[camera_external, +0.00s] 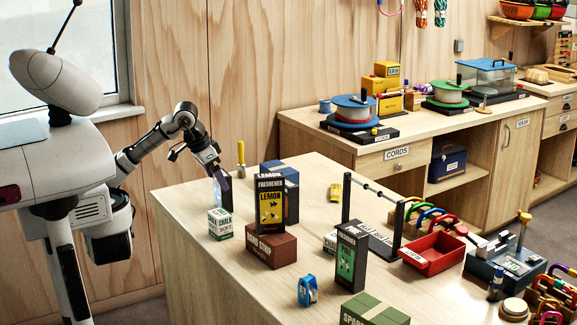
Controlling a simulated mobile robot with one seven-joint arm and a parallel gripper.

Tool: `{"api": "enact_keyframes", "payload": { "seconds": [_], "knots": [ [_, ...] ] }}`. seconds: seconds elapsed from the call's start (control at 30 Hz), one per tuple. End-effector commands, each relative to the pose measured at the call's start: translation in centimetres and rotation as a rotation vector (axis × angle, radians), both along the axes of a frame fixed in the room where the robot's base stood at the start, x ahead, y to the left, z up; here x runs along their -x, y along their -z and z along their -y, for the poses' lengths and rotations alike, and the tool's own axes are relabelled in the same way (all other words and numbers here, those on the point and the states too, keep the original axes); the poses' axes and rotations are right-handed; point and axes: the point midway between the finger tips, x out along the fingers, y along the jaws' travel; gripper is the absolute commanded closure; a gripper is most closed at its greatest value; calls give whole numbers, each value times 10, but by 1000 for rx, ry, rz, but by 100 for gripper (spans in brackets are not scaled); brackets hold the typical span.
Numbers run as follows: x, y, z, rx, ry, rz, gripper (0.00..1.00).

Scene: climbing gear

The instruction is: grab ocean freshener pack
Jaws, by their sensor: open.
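A slim dark pack with a light blue face (223,190) stands upright on the wooden table near its far left edge. It looks like the ocean freshener pack, but its label cannot be read from here. My gripper (213,164) is open, just above and at the top of this pack. I cannot tell whether the fingers are around it or touching it. A black and yellow lemon freshener pack (270,203) stands to the right on a brown box, and a black and green freshener pack (350,257) stands nearer the front.
A white chalk box (220,224) stands just in front of the dark pack. The brown box (271,250), a blue box (291,194) and a yellow-handled tool (241,160) are close by. A red tray (432,253) and a black rack (371,240) are further right.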

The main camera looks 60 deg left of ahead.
Motion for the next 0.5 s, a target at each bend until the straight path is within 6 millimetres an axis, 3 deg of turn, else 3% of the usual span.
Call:
{"api": "enact_keyframes", "payload": {
  "seconds": [0.3, 0.5],
  "knots": [
    [-18, 38, 0, 0, 0, -2, 11],
    [-21, 45, 1, 0, 1, 0, 11]
  ]
}}
